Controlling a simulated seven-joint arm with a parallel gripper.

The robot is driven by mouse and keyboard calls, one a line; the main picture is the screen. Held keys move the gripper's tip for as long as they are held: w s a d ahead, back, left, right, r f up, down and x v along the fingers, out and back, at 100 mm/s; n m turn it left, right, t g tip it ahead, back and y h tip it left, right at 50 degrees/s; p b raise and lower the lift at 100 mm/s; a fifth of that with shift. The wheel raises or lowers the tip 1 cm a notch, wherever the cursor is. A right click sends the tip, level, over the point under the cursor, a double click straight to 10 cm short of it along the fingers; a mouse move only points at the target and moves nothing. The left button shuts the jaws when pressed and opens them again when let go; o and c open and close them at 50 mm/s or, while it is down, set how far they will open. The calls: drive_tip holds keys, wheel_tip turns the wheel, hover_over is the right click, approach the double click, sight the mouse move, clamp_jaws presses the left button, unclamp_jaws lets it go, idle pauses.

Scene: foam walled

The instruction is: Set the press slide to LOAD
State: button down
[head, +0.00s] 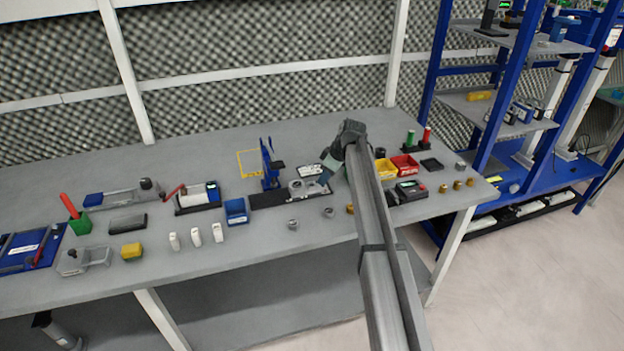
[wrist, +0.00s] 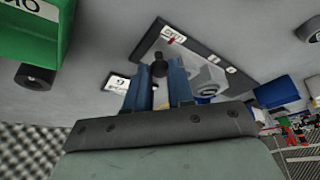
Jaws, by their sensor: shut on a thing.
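The press slide is a dark flat track (head: 268,200) on the bench, with a grey carriage (head: 303,187) at its right part in the head view. In the wrist view, the dark track (wrist: 190,44) bears small white labels and a red mark; their words are too small to read surely. The grey carriage (wrist: 210,78) shows just right of my fingers. My gripper (wrist: 160,74) is shut on a black knob (wrist: 159,57), which stands between the two blue fingers.
A blue upright press frame (head: 267,165) stands behind the track. A blue box (head: 236,211) is to its left. Loose nuts (head: 293,224) lie in front.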

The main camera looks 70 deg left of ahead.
drive_tip(key=shift+w, duration=0.3)
drive_tip(key=c, duration=1)
unclamp_jaws()
drive_tip(key=v, duration=1.3)
drive_tip(key=shift+d+r, duration=0.15)
drive_tip(key=shift+r, duration=0.25)
